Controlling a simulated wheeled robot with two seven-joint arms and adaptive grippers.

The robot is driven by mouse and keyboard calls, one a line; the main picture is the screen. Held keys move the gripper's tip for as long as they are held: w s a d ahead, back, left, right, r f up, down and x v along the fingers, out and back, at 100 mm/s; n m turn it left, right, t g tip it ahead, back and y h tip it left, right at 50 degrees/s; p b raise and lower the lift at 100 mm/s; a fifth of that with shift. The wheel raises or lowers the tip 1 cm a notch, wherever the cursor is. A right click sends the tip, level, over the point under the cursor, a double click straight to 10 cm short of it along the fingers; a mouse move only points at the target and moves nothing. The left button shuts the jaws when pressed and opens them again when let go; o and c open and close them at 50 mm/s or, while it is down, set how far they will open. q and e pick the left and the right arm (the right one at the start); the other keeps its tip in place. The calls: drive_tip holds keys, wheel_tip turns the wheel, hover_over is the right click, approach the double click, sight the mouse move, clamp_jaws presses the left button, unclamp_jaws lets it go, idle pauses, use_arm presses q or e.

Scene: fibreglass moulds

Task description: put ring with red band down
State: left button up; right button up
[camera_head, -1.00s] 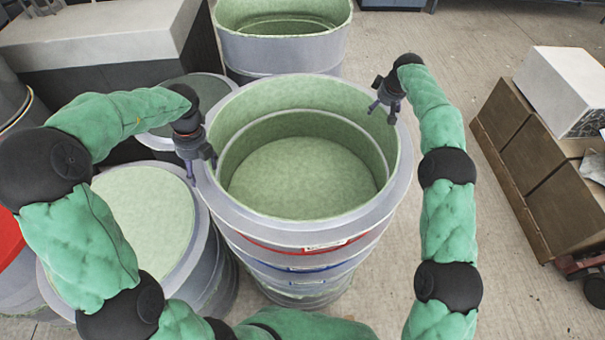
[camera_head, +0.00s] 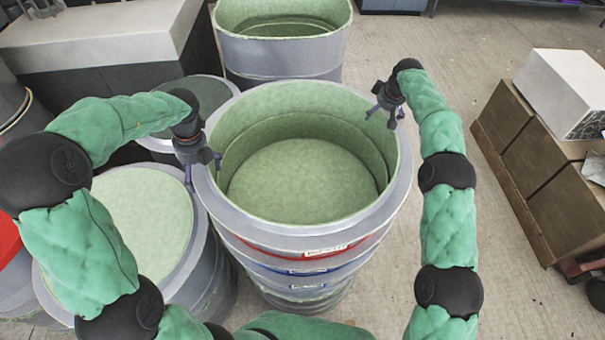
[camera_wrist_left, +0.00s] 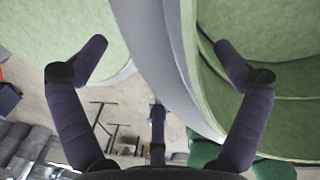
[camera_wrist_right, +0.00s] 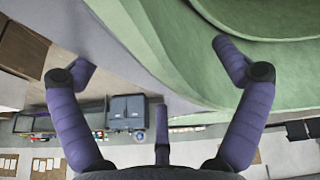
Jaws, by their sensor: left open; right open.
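The ring with the red band (camera_head: 311,247) sits at the top of a round stack in the middle of the head view, above a blue-banded ring (camera_head: 300,271). Its pale green inner wall and a green floor inside show from above. My left gripper (camera_head: 201,165) is open at the left rim, and in the left wrist view its fingers (camera_wrist_left: 165,60) are spread on both sides of the rim wall. My right gripper (camera_head: 383,110) is open at the right rim. In the right wrist view its fingers (camera_wrist_right: 155,60) straddle the rim wall. Contact cannot be told.
A round mould with a pale green top (camera_head: 140,215) stands close on the left. A tall mould (camera_head: 285,55) stands behind the stack. Brown boxes with a white box (camera_head: 565,85) are at the right. Concrete floor (camera_head: 450,50) is clear between.

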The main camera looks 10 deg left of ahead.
drive_tip(key=shift+s+r, duration=0.2)
drive_tip(key=shift+r, duration=0.3)
use_arm(q)
wheel_tip(320, 180, up, 12)
drive_tip(key=d, duration=0.1)
drive_tip(key=shift+w, duration=0.4)
use_arm(e)
drive_tip(key=v, duration=1.1)
